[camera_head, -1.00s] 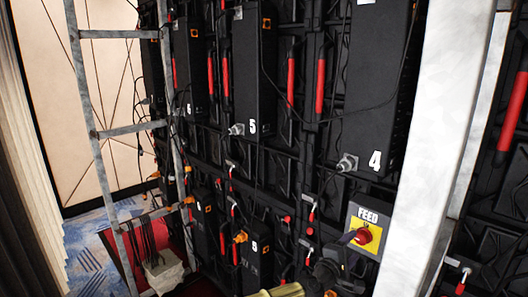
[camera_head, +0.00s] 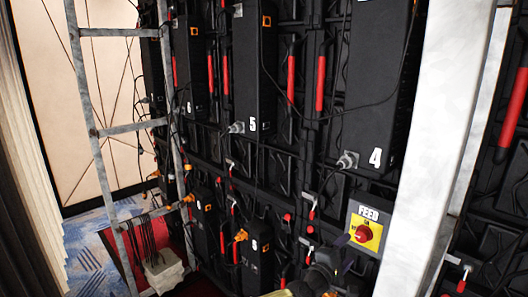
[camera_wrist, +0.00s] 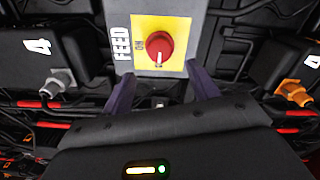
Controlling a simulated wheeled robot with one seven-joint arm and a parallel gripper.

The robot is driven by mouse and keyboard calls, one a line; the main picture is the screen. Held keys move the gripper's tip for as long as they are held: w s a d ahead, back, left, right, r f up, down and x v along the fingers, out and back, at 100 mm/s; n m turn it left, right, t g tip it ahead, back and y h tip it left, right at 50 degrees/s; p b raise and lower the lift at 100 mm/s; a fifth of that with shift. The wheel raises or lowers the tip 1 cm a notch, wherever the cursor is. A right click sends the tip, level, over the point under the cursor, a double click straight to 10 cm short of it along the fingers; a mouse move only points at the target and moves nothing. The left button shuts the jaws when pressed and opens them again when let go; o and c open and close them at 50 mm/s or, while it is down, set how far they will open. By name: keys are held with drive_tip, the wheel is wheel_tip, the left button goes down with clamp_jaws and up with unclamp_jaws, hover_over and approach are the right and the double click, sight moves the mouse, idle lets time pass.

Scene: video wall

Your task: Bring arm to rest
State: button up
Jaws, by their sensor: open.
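The FEED switch (camera_head: 362,233) is a grey box with a yellow plate and a red round knob, at lower right in the head view. In the wrist view the red knob (camera_wrist: 159,46) is at top centre, with ON lettering on the plate to its left. My gripper (camera_wrist: 162,74) has two purple fingers spread apart, with nothing between them. The fingers point toward the switch, one below each side of the plate. In the head view my dark arm end (camera_head: 330,272) rises from the bottom edge, just left of and below the switch. Most of my arm is out of view.
A pale metal post (camera_head: 432,140) stands close on the right. A metal ladder frame (camera_head: 130,130) stands at left. Black numbered power boxes (camera_head: 375,90), cables and red handles (camera_head: 320,84) cover the wall.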

sight(359, 237)
drive_tip(key=b+v, duration=0.2)
drive_tip(key=v, duration=0.8)
drive_tip(key=p+x, duration=0.4)
drive_tip(key=x, duration=1.4)
drive_tip(key=shift+s, duration=0.1)
drive_tip(key=shift+a+m+p, duration=0.1)
drive_tip(key=shift+m+p, duration=0.35)
drive_tip(key=shift+m, duration=0.65)
drive_tip(key=shift+s+a+m, duration=0.1)
drive_tip(key=shift+m, duration=0.4)
drive_tip(key=shift+m+p, duration=0.5)
drive_tip(key=shift+m, duration=0.6)
drive_tip(key=shift+m+p, duration=0.35)
drive_tip(key=shift+m, duration=0.85)
drive_tip(key=shift+f, duration=0.1)
